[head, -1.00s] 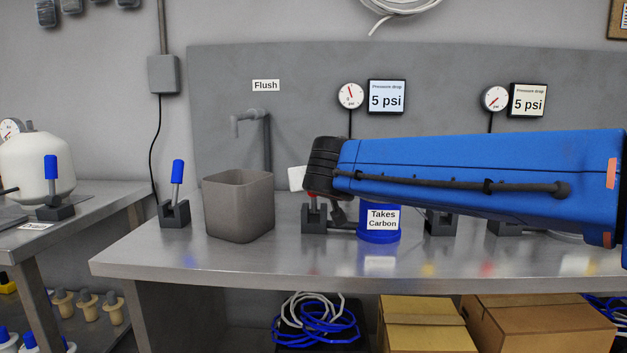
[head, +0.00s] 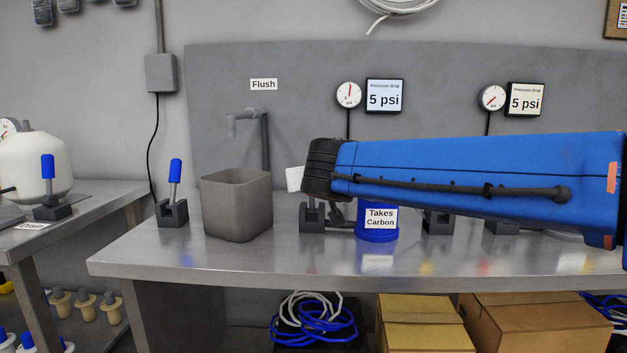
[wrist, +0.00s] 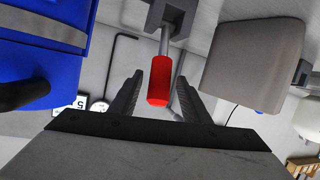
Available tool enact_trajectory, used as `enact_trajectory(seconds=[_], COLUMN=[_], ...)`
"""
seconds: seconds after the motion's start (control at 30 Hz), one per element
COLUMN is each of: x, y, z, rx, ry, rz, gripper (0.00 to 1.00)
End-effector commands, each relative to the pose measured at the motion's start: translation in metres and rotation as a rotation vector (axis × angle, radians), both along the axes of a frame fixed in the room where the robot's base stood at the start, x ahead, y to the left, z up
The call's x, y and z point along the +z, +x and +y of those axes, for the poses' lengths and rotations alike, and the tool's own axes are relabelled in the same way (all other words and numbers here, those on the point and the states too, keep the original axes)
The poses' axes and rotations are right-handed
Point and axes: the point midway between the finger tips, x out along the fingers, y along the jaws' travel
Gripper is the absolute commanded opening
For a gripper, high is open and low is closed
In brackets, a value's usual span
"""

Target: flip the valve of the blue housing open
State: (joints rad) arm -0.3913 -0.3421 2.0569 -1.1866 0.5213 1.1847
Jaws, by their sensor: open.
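The blue housing (head: 377,232), labelled "Takes Carbon", stands on the bench, its upper part hidden behind my blue arm. It also shows at the upper left of the wrist view (wrist: 42,60). Left of it in the head view is a dark grey valve base (head: 313,217); its lever is hidden there by my black wrist. In the wrist view the red valve handle (wrist: 160,84) sticks out from its grey base (wrist: 170,14). My gripper (wrist: 158,78) is open, one finger on each side of the red handle. I cannot tell whether either finger touches it.
A grey bin (head: 237,207) stands left of the valve, below the flush pipe. A blue-handled valve (head: 174,195) stands further left. More valve bases are partly hidden behind my arm. The bench front (head: 250,260) is clear.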

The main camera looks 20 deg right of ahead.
Motion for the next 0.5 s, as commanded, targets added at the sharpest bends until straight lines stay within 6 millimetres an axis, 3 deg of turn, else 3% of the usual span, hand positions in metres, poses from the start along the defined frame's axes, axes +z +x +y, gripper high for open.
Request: enact_trajectory(seconds=[0.17,0.5], x=[0.006,0.025], y=[-0.016,-0.073], z=[0.002,0.010], rx=[0.001,0.004], ry=[0.002,0.002], rz=[-0.003,-0.003], gripper=[0.43,0.43])
